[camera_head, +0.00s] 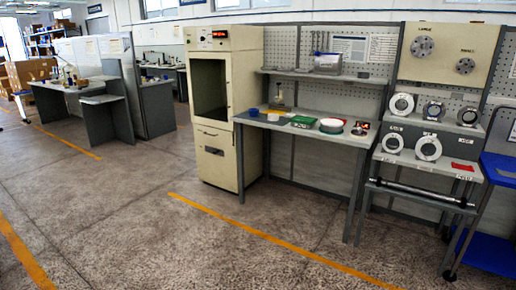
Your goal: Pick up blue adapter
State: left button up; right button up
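A small blue round piece (253,112), which looks like the blue adapter, sits at the left end of the grey workbench (285,127). It is far from me and too small to show detail. A whitish round piece (273,116) stands just right of it. Neither of my grippers is in view.
The bench also holds a green item (303,121) and a white round container (331,125). A beige cabinet (222,153) stands left of the bench. A rack with several metal rings (428,148) and a blue cart (490,250) stand right. The floor ahead is clear.

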aim_at(253, 112)
jog(key=i, duration=2.8)
